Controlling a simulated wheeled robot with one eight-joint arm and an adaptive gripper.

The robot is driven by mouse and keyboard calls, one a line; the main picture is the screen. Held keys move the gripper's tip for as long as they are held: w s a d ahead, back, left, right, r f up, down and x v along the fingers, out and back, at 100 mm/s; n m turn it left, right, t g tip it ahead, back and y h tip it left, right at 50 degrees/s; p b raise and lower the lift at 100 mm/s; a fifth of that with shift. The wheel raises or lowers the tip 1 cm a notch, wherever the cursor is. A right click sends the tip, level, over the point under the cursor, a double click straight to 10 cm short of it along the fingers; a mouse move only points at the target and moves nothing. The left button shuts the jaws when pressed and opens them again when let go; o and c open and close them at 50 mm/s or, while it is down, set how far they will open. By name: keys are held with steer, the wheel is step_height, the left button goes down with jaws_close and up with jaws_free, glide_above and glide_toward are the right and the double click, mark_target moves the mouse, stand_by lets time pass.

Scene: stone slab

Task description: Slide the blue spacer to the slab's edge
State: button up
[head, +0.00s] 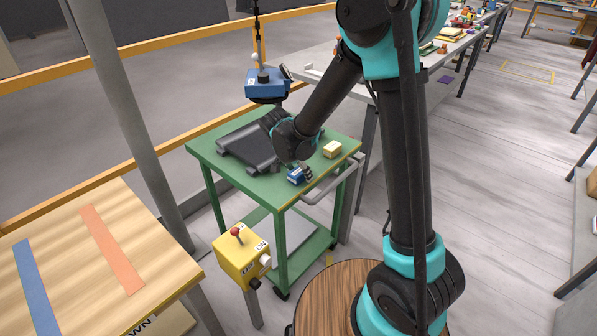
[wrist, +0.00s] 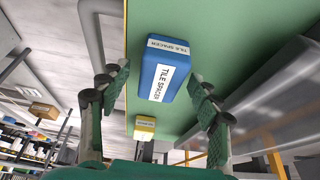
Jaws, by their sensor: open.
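The blue spacer (head: 296,176), labelled TILE SPACER, lies on the green top (head: 209,153) of a cart, near its front edge. In the wrist view the blue spacer (wrist: 163,72) sits between my two spread fingers, with a gap visible on each side. My gripper (wrist: 160,72) is open. In the head view my gripper (head: 307,171) is low over the cart top at the spacer, and partly hides it. I cannot tell whether a finger touches it. A dark grey slab-like piece (head: 245,149) lies farther back on the cart.
A yellow block (head: 332,149) stands on the cart top to the right; it also shows in the wrist view (wrist: 145,128). A grey handle (head: 330,185) runs along the cart's side. A yellow control box (head: 240,257) stands in front.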

mark_target(284, 170)
steer(key=c, duration=1.3)
steer(key=shift+w+a, duration=1.1)
steer(key=shift+a, duration=0.35)
steer(key=shift+w+a, duration=1.1)
steer(key=shift+a, duration=0.3)
steer(key=o, duration=1.3)
